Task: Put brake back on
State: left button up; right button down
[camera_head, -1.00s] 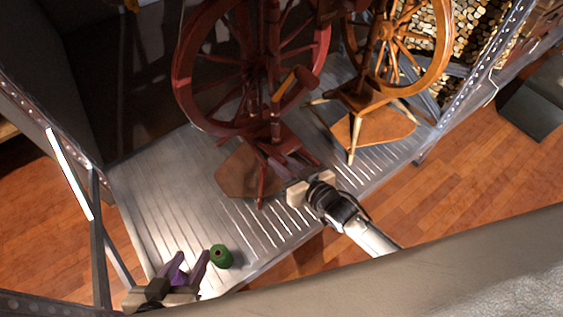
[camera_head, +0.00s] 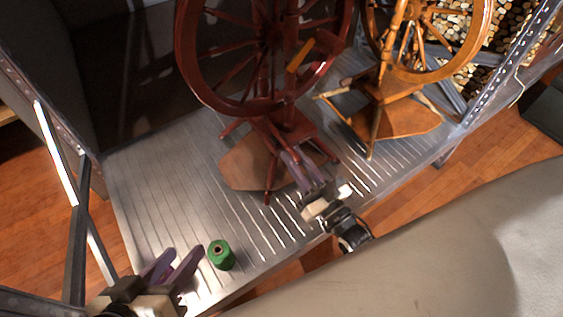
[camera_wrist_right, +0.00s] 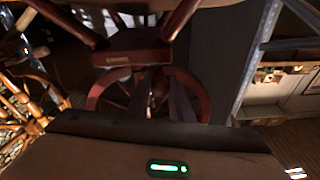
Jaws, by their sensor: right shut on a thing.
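A dark red spinning wheel (camera_head: 262,112) stands upright on the ribbed metal shelf, and its base fills the upper middle of the right wrist view (camera_wrist_right: 135,57). My right gripper (camera_head: 290,158) is shut at the front of its base, close to the legs. What lies between its fingertips is hidden, so I cannot make out the held thing. The fingers also show in the right wrist view (camera_wrist_right: 162,85), reaching toward the base. My left gripper (camera_head: 175,256) is open and empty at the lower left, beside a green spool (camera_head: 221,254). I cannot pick out a separate brake.
The metal shelf (camera_head: 150,190) has free room at its left. A lighter orange-brown spinning wheel (camera_head: 400,118) stands to the right of the red one. Metal frame posts (camera_head: 505,75) bound the shelf at both sides. Stacked logs (camera_head: 470,65) lie behind.

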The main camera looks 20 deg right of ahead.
pick_arm(q)
jog(key=shift+r, duration=0.1)
dwell(0.3)
pick_arm(e)
jog(key=c, duration=1.6)
grip_release()
jog(key=shift+s+f, duration=0.1)
